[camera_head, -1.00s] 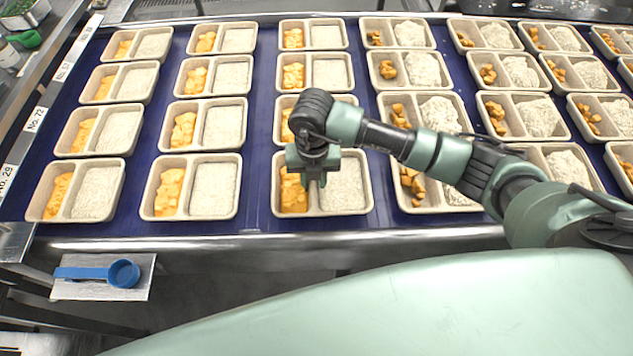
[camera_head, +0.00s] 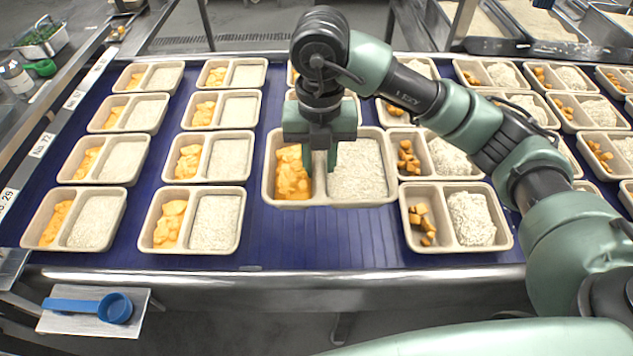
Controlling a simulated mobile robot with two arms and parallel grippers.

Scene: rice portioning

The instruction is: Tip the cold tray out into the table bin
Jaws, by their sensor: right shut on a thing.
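The tray (camera_head: 345,203) in my right gripper is beige with two compartments, orange chunks on the left and white rice on the right. It appears raised above the blue belt and roughly level. My right gripper (camera_head: 320,168) comes down from above and is shut on this tray at about its middle divider. The grip itself is partly hidden by the fingers. Which tray is cold cannot be told by sight. No table bin can be made out for sure. My left gripper is not in view.
Rows of similar filled trays stand on the blue belt (camera_head: 310,240) to the left, right and behind. A bare patch of belt lies below the held tray. A blue scoop (camera_head: 113,308) rests on a small plate (camera_head: 60,321) at the front left.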

